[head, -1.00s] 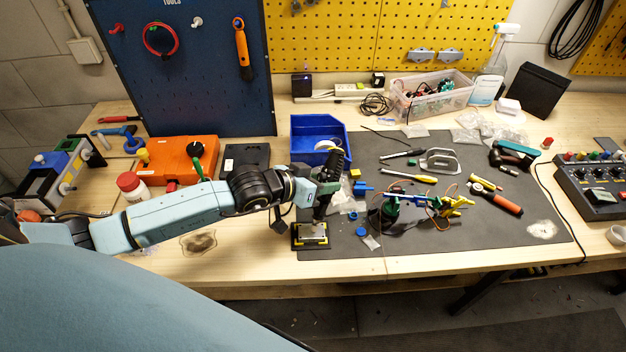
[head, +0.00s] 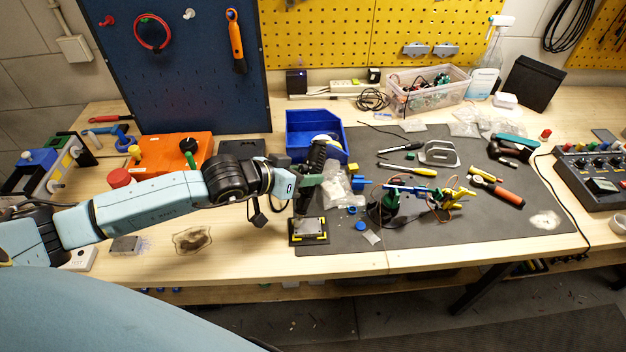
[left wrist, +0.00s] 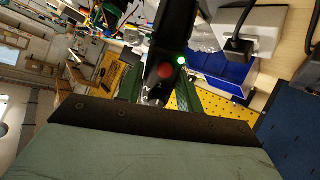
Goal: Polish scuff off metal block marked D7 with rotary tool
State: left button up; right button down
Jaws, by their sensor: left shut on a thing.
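A metal block (head: 309,226) sits in a black holder with yellow corner marks (head: 294,240) at the front left of the dark mat. Its marking is not readable. My left gripper (head: 312,182) is shut on a black rotary tool (head: 316,158), held nearly upright with its lower end at the block. I cannot tell whether the tip touches it. In the left wrist view the tool (left wrist: 172,35), with a red button and a lit green light, is between the green fingers of the gripper (left wrist: 158,94). A second grey block (head: 127,246) lies on the wood to the left. My right gripper is not seen.
A blue bin (head: 300,146) stands behind the tool. Right of the holder on the mat (head: 440,229) are a blue cap (head: 360,226), small bags and a wired robot arm model (head: 385,206). An orange case (head: 170,150) is behind my left arm. The front wood strip is mostly clear.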

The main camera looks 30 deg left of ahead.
aim_at(309, 160)
pick_arm(q)
jog(key=shift+s+a, duration=0.2)
jog(key=shift+a, duration=0.25)
jog(key=shift+s+a+r, duration=0.1)
jog(key=shift+s+r, duration=0.05)
jog(key=shift+r, duration=0.1)
notch_tip(309, 160, up, 2)
jog(key=shift+r, duration=0.1)
jog(key=shift+r+p, duration=0.65)
jog(key=shift+r, duration=0.25)
jog(key=shift+r+p, duration=0.6)
jog(key=shift+r, duration=1.25)
